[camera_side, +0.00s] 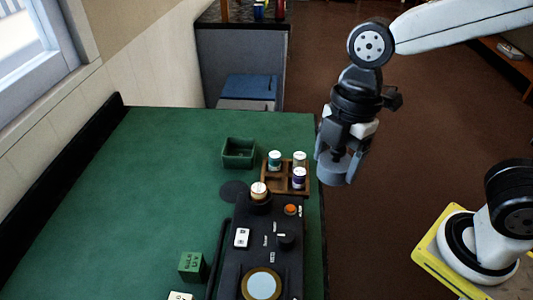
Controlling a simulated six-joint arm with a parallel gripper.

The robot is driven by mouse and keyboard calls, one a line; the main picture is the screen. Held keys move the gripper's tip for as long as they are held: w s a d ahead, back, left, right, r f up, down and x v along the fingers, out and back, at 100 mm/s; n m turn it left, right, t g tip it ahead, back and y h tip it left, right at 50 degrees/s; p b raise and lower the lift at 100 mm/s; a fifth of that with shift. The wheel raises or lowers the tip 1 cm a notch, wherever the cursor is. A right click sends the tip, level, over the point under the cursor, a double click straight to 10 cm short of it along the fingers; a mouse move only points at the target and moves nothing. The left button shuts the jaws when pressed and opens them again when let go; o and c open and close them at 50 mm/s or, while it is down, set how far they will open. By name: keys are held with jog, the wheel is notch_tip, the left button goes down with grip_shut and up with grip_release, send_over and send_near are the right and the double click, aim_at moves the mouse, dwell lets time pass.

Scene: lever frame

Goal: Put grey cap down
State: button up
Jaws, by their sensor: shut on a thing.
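My gripper (337,170) hangs pointing down at the right, beyond the table's right edge and above the floor in the picture. Its fingers are shut on a small grey thing, the grey cap (337,156), which is partly hidden between them. The cap is well apart from the table top. A dark round patch (233,191) lies flat on the green table, left of the wooden rack; I cannot tell what it is.
A wooden rack (273,186) holds 3 small jars. A green open box (238,153) stands behind it. A black control panel (262,235) carries a jar, an orange button and a round dial. Green block (192,266) stands left of it. The green table (120,200) is clear at left.

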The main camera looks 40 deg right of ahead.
jog(key=w+a+f, duration=0.1)
jog(key=w+a, duration=0.1)
jog(key=w, duration=0.4)
jog(key=w+a+f, duration=0.1)
jog(key=w+f, duration=0.1)
jog(key=w, duration=0.4)
send_over(233, 191)
notch_tip(233, 191, down, 9)
jog(key=shift+d, duration=0.25)
jog(key=shift+f, duration=3.1)
jog(key=shift+f, duration=0.1)
jog(key=shift+f, duration=1.75)
jog(key=shift+f, duration=0.15)
